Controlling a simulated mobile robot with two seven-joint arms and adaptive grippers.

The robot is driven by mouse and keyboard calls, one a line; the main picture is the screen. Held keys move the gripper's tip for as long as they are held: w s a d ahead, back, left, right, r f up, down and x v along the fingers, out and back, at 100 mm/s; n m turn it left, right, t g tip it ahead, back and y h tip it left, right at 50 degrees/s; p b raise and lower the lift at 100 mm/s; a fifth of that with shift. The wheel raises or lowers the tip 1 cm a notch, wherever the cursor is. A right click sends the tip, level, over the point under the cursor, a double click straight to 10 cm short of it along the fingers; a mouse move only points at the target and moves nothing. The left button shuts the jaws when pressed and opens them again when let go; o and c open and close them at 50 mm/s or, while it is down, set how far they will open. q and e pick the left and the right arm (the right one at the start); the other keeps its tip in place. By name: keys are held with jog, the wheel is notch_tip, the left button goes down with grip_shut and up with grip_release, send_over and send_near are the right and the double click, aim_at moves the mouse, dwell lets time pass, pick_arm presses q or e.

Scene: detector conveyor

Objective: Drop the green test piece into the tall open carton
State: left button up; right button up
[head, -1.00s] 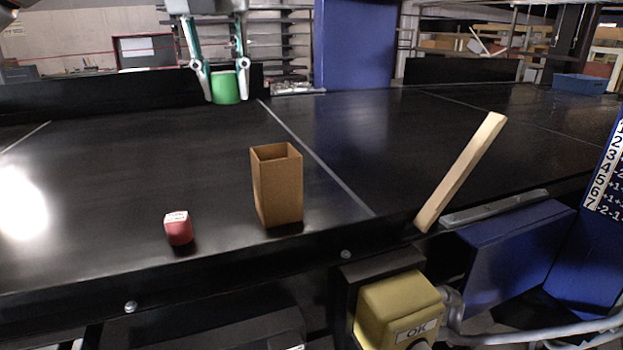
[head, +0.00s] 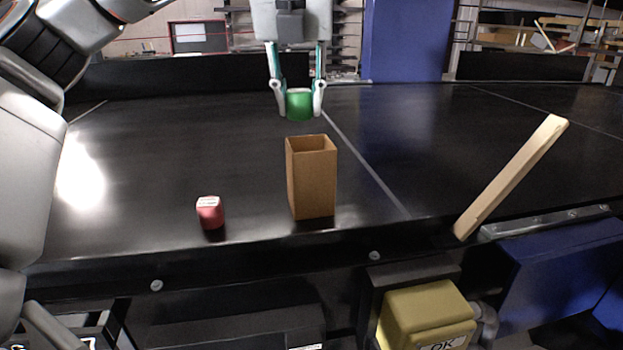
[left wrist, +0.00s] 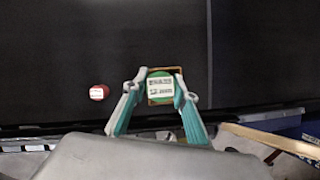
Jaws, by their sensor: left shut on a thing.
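The green test piece (head: 300,105) is held between the fingertips of my left gripper (head: 299,100), which is shut on it. In the left wrist view the green test piece (left wrist: 160,88) has a white label on top and overlaps the carton's opening beneath it. The tall open carton (head: 312,182) is brown and stands upright on the black belt, its open top facing up. In the head view the piece is above the carton's rim, apart from it. The carton's inner floor is hidden. My right gripper is not in view.
A red piece (head: 210,212) with a white label stands on the black conveyor belt (head: 150,170), left of the carton. A pale wooden bar (head: 512,175) slants up at the right front edge. A yellow box (head: 428,315) is below the belt edge.

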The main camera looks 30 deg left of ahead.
pick_arm(q)
jog(key=shift+f, duration=0.2)
jog(key=o, duration=1.2)
jog(key=shift+v, duration=3.75)
jog(key=shift+s, duration=0.1)
